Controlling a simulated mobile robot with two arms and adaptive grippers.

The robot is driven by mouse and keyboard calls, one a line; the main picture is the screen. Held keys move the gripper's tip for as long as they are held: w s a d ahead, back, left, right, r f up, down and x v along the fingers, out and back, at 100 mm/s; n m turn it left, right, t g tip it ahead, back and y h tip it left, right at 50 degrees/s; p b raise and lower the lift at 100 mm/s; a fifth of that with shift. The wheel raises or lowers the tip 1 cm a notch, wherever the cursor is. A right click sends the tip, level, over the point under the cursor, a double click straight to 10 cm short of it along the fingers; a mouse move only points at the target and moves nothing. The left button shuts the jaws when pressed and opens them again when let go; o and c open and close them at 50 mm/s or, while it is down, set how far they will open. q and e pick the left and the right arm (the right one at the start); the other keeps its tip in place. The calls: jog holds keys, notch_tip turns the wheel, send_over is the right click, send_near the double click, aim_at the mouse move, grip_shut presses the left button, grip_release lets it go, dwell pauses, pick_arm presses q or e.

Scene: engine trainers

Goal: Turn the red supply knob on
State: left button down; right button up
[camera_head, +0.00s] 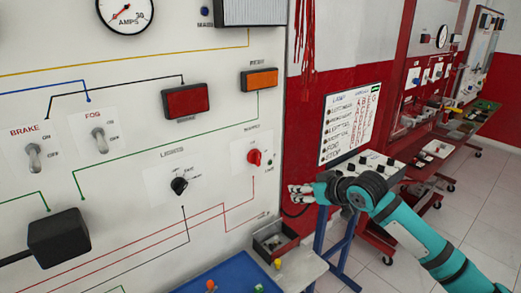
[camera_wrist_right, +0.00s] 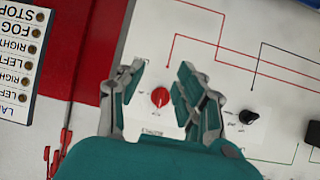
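The red supply knob (camera_head: 254,157) sits on the white panel near its right edge, with small labels around it. It also shows in the right wrist view (camera_wrist_right: 159,97), between my fingers in the picture. My right gripper (camera_head: 292,194) is to the right of and below the knob in the head view, apart from it. In the right wrist view the right gripper (camera_wrist_right: 160,70) is open, its two teal-and-grey fingers spread and empty. The knob's exact setting is too small to read. My left gripper is not in view.
A black lights knob (camera_head: 179,186) is left of the red knob. Brake (camera_head: 34,158) and fog (camera_head: 100,139) switches are further left. A small open bin (camera_head: 274,240) and a blue tray (camera_head: 235,275) lie below. Red cables (camera_head: 306,35) hang at the panel's right edge.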

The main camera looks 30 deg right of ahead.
notch_tip(320, 180, up, 12)
jog(key=a+n+t+y, duration=0.1)
jog(key=a+t, duration=0.1)
jog(key=p, duration=0.6)
send_near(258, 152)
jog(key=x, duration=0.7)
jog(key=shift+w+r, duration=0.1)
jog(key=shift+w, duration=0.15)
jog(key=shift+w+f, duration=0.35)
jog(key=shift+w, duration=0.25)
jog(key=shift+c, duration=0.4)
grip_shut()
